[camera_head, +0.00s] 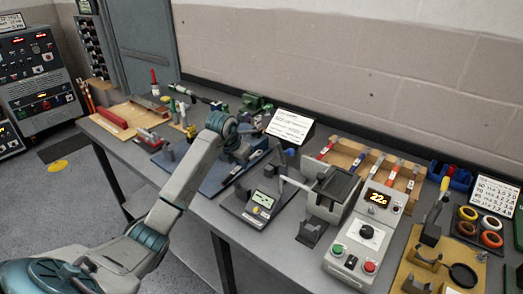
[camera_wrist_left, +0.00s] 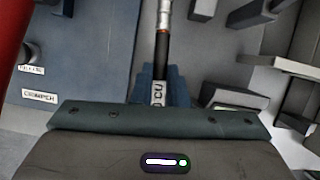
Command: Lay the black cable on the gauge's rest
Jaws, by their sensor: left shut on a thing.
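My left gripper (camera_head: 243,155) reaches over the blue-grey mat on the bench, left of the gauge. In the left wrist view its blue jaws (camera_wrist_left: 160,88) are shut on the black cable (camera_wrist_left: 161,50). The cable points away from the jaws, with a silver part at its far end and a white tag reading "CU" by the jaws.
A grey press-like machine (camera_head: 331,194) and a control box (camera_head: 364,235) with a lit display stand right of the gauge. A wooden rack (camera_head: 370,163) is behind them. A white sign (camera_head: 289,126) stands at the back. Yellow fixtures (camera_head: 438,265) are at the far right.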

